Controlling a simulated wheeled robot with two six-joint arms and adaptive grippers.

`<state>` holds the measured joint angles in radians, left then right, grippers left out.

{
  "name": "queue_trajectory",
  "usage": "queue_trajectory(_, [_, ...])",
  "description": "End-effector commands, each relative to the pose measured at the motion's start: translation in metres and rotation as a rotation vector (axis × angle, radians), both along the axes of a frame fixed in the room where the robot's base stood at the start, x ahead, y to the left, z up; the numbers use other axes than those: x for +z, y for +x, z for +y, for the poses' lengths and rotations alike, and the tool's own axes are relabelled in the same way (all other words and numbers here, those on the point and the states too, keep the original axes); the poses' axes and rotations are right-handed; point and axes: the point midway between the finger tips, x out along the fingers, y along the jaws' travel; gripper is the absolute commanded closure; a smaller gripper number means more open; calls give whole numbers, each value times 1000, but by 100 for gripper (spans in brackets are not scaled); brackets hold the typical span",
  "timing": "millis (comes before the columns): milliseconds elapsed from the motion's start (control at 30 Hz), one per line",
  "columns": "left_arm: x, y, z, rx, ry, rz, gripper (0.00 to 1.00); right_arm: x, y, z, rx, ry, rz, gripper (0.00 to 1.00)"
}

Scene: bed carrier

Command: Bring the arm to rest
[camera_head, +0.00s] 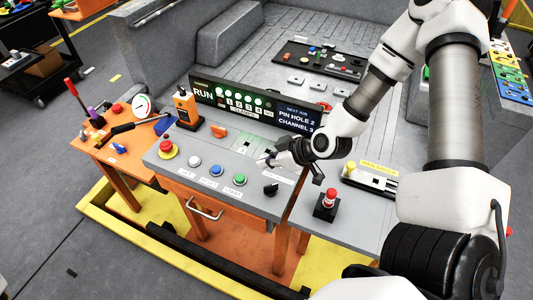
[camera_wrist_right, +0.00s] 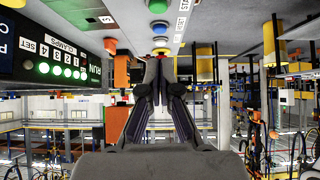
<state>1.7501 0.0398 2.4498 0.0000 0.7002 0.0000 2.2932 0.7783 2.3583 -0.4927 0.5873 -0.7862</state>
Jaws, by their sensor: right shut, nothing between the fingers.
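My right arm (camera_head: 455,105), white and grey, comes in from the right in the head view and reaches left over the grey control panel (camera_head: 255,200). My right gripper (camera_head: 268,158) is above the panel, behind the push buttons, with its fingers pointing left. It is shut and empty. In the wrist view, its dark fingers (camera_wrist_right: 161,66) come together, and nothing shows between them. The wrist picture appears upside down, with the panel along its top. I cannot tell the exact gap between the fingertips and the panel. My left gripper is not in view.
The panel has a red mushroom button (camera_head: 166,149), white, blue and green buttons, a black knob (camera_head: 271,189) and a lit display (camera_head: 255,108). A red-topped post (camera_head: 328,200) stands to the right. An orange side table (camera_head: 110,150) with levers is at left. Open floor lies front left.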

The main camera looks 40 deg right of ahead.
Motion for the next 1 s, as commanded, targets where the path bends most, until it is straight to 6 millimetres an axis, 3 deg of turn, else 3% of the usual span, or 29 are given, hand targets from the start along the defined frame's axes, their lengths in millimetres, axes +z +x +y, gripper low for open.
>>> queue_trajectory(767, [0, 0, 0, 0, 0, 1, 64, -1, 0, 0, -1, -1, 1, 100])
queue_trajectory(867, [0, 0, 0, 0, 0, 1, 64, -12, -8, 4, -16, -1, 54, 100])
queue_trajectory(1000, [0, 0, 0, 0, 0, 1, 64, -61, -49, 19, -120, -10, 287, 100])
